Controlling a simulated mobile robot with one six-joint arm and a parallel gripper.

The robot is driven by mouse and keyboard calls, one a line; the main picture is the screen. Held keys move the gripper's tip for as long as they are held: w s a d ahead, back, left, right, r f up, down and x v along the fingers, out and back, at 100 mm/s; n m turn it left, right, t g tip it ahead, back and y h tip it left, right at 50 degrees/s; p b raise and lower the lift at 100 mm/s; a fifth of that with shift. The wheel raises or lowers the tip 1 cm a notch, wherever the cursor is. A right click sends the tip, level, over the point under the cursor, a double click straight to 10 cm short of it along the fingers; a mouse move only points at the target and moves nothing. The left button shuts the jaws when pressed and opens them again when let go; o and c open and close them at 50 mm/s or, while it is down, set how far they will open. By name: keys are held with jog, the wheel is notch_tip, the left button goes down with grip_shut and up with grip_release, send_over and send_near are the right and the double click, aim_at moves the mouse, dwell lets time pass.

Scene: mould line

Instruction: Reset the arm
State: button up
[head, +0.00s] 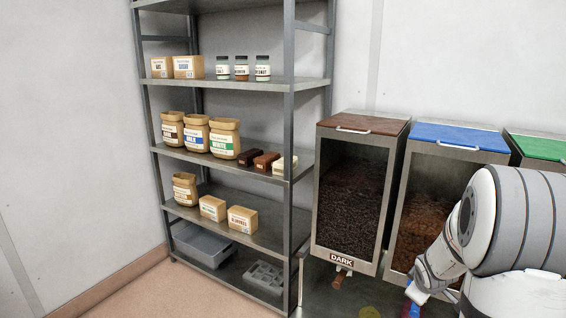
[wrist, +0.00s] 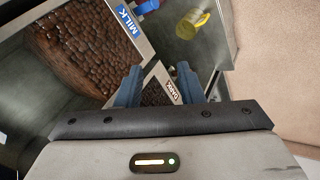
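My arm shows at the right of the head view, bent in front of the middle dispenser. My gripper (wrist: 159,72) shows in the wrist view with its two blue fingers spread apart. I see nothing held between them. Past the fingertips are the dark dispenser's label and part of its dark chocolate pieces. In the head view I cannot make out the fingers clearly.
The dark dispenser (head: 350,190), the blue-lidded milk dispenser (head: 458,137) and a green-lidded dispenser (head: 541,147) stand in a row. A yellow mug (wrist: 192,22) is near the milk dispenser's blue part. A metal shelf (head: 250,84) at left holds boxes, jars, bags and bars.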

jog(key=s+a+r+m+g+p, duration=0.1)
jog(key=s+a+r+m+p, duration=0.15)
jog(key=s+a+r, duration=0.45)
jog(key=s+a+r+m+g+p, duration=0.1)
jog(key=s+a+r+m+p, duration=0.25)
jog(key=r, duration=0.55)
jog(key=s+a+r+g+y+p, duration=0.1)
jog(key=s+a+r+p, duration=0.2)
jog(key=s, duration=0.4)
jog(key=s+a+r+m+y+p, duration=0.1)
jog(key=s+a+r+y+p, duration=0.1)
jog(key=s+a+r, duration=0.3)
jog(key=s+a+p, duration=0.1)
jog(key=s+a, duration=0.1)
jog(key=a, duration=0.1)
jog(key=shift+a+g, duration=0.25)
jog(key=shift+g, duration=0.15)
